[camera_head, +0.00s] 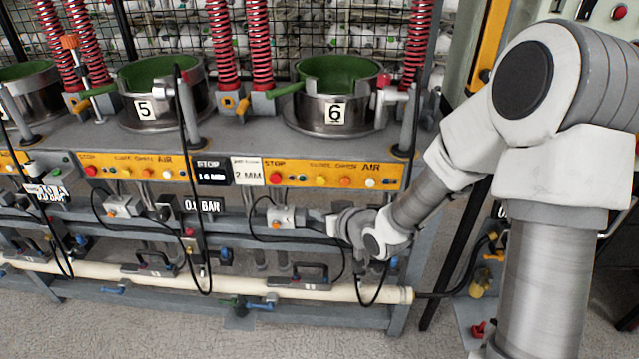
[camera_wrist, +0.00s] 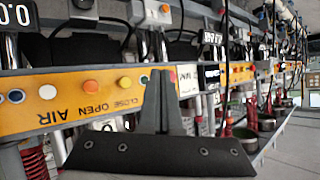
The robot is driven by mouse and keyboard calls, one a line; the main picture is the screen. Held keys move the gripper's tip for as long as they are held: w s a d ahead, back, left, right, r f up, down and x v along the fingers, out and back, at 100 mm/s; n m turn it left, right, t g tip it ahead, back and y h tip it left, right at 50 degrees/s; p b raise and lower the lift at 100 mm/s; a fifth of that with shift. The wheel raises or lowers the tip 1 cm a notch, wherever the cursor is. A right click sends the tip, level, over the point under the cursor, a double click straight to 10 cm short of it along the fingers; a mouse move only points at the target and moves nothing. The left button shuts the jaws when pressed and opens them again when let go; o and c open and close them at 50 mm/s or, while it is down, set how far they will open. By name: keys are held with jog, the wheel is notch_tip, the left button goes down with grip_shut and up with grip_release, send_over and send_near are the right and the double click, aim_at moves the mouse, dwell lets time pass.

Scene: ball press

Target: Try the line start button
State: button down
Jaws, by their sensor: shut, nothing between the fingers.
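My gripper (camera_head: 314,218) is at the left end of my arm in the head view, in front of station 6's lower rail. Its shut, empty fingers show in the wrist view (camera_wrist: 159,78). A small grey button box (camera_head: 282,217) is just left of the fingertips; I cannot tell whether they touch. In the wrist view, the scene is upside down and a grey box with an orange button (camera_wrist: 165,9) lies beyond the fingertips. No readable label marks a line start button. Station 6's yellow panel (camera_head: 330,173) carries red, yellow, orange and white buttons above my gripper.
Station 6's green-lined pot (camera_head: 335,90) and station 5's pot (camera_head: 160,90) stand above the panels. Black hoses (camera_head: 265,238) loop near my gripper. A cream pipe (camera_head: 200,280) runs below. A cabinet with a red button (camera_head: 619,12) is at upper right.

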aim_at(320, 181)
jog(key=w+p, duration=0.2)
jog(key=w, duration=0.6)
jog(key=shift+w+d, duration=0.2)
jog(key=shift+w, duration=0.2)
dwell(2.0)
jog(key=shift+w, duration=0.4)
jog(key=shift+w, duration=0.5)
dwell(0.5)
jog(key=shift+s, duration=0.9)
